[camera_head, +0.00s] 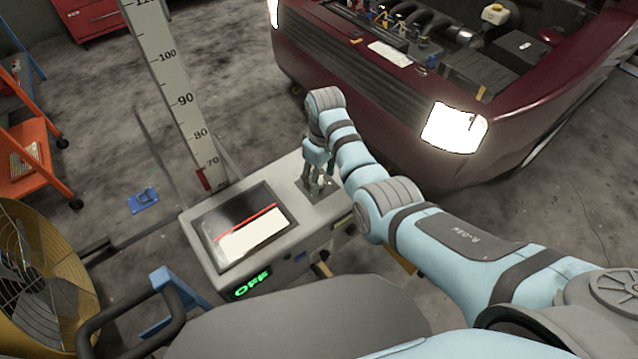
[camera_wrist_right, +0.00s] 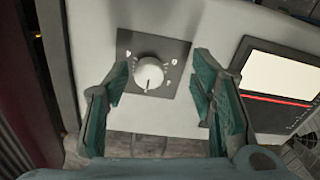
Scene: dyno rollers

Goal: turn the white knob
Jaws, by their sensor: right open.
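The white knob (camera_wrist_right: 149,73) sits on a dark square plate (camera_wrist_right: 178,52) with small markings around it, on top of a light grey console (camera_head: 320,215). In the right wrist view the knob lies between and beyond my open right gripper's fingers (camera_wrist_right: 158,95), and neither finger touches it there. In the head view my right gripper (camera_head: 318,180) points down over the dark plate, and its fingers and wrist hide most of the knob. My left gripper is not in view.
The console has a screen (camera_head: 240,228) with a red line and a green OFF sign (camera_head: 253,284). A dark red car (camera_head: 400,110) with its engine bay open stands behind. A yellow fan (camera_head: 45,275), an orange cart (camera_head: 30,150) and a tall scale (camera_head: 175,90) are at left.

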